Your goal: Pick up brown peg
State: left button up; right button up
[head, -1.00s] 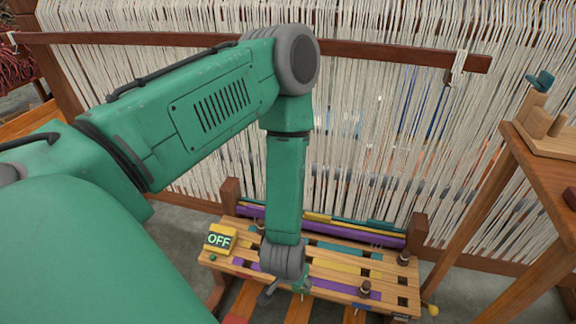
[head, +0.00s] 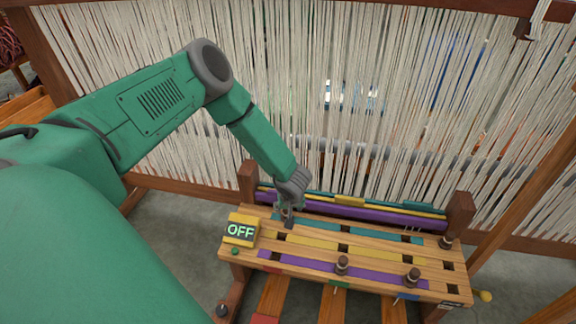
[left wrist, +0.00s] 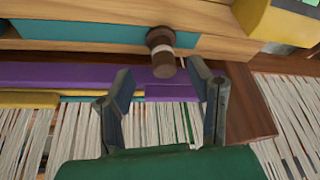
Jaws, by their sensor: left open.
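A brown peg (left wrist: 161,52) with a pale band stands at the teal strip in the left wrist view, just beyond my left gripper's fingertips and roughly midway between them. My left gripper (left wrist: 165,82) is open and empty, its two dark fingers apart. In the head view my left gripper (head: 288,215) is at the left rear of the wooden bench (head: 316,236), by the teal strip, and largely hides the peg there. Other brown pegs stand on the bench: one on the purple strip (head: 342,264), one further right (head: 413,277), one at the right rear (head: 447,241).
A yellow box reading OFF (head: 241,229) sits at the bench's left end, close to my left gripper. Wooden posts (head: 459,212) flank the rolled purple cloth (head: 330,211) behind the bench. Hanging pale warp threads (head: 330,100) fill the back.

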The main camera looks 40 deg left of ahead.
aim_at(286, 211)
pick_arm(q)
jog(key=shift+w+a+f+b, duration=0.15)
jog(key=shift+a+f+b, duration=0.3)
jog(key=shift+a+f, duration=0.45)
jog(key=b+x, duration=0.2)
jog(key=shift+w+f, duration=0.1)
jog(key=shift+f, duration=0.25)
jog(key=shift+w+f, duration=0.2)
jog(key=shift+f, duration=0.1)
jog(key=shift+w+d+b, duration=0.1)
jog(key=shift+d+b, duration=0.15)
jog(key=shift+b, duration=0.05)
jog(key=shift+a, duration=0.15)
pick_arm(e)
notch_tip(286, 211, down, 3)
jog(key=shift+a+f, duration=0.15)
pick_arm(q)
jog(key=shift+a+f, duration=0.2)
jog(key=c, duration=0.9)
pick_arm(e)
jog(key=shift+a, duration=0.3)
